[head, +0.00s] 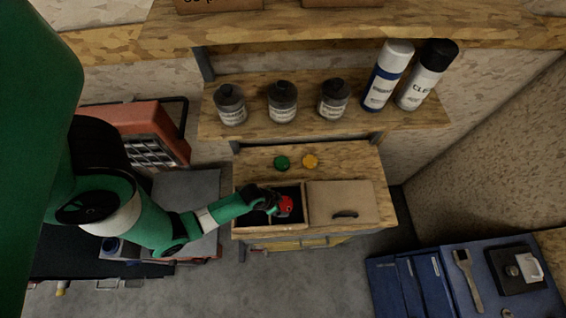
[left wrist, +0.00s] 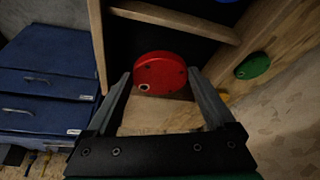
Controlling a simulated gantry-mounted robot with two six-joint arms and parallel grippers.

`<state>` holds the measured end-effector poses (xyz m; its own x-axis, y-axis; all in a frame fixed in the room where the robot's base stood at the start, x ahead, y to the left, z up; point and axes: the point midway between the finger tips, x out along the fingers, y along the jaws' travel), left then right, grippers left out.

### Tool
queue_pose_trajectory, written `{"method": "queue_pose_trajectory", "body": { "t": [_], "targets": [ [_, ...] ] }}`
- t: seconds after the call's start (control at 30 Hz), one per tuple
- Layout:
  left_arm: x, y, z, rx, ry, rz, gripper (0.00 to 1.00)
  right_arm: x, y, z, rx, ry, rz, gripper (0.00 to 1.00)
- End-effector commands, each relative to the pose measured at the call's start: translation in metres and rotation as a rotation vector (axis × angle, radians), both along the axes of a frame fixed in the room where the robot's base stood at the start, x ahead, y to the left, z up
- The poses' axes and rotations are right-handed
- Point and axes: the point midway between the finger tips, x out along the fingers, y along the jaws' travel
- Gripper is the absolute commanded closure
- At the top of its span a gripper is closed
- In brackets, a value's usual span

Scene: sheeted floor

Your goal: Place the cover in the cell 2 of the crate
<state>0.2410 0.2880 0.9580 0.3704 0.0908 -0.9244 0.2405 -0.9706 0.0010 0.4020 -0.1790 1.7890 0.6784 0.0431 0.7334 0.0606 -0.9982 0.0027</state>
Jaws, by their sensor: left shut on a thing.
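The red round cover (head: 286,205) is held between the fingers of my left gripper (head: 278,204). In the left wrist view the red cover (left wrist: 160,73) lies between the two fingertips. The wooden crate (head: 268,228) has dark compartments, and the cover is over its right-hand part as seen in the head view. The crate's divider (left wrist: 175,20) shows behind the cover in the left wrist view. I cannot tell the cover's height over the cell or the cell numbers. My gripper and wrist hide part of the crate. My right gripper is not in view.
A green disc (head: 282,163) and a yellow disc (head: 310,161) lie on the bench behind the crate. A tan panel with a dark handle (head: 344,214) is right of the crate. Bottles (head: 283,101) stand on the shelf above. A blue toolbox (head: 435,285) is at lower right.

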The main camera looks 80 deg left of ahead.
Motion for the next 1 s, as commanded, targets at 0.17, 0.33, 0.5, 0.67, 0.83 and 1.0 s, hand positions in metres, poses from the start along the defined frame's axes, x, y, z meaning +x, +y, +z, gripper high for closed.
{"method": "queue_pose_trajectory", "body": {
  "t": [0.17,0.33,0.5,0.67,0.83,1.0],
  "targets": [
    [0.009,0.007,-0.011,0.002,-0.003,-0.001,0.95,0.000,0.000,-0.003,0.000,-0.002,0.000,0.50],
    [0.013,0.012,-0.025,0.001,-0.001,0.001,0.95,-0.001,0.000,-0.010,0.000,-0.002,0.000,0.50],
    [0.012,0.011,-0.048,0.002,-0.002,-0.001,0.95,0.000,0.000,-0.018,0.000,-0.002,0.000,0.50],
    [0.013,0.011,-0.047,0.002,-0.003,-0.001,0.95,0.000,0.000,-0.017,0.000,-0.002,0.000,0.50],
    [0.012,0.011,-0.051,0.002,-0.003,-0.001,0.95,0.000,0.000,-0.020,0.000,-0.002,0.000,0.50],
    [0.012,0.010,-0.050,0.001,-0.001,0.000,0.00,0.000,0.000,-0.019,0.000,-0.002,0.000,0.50]
  ]
}}
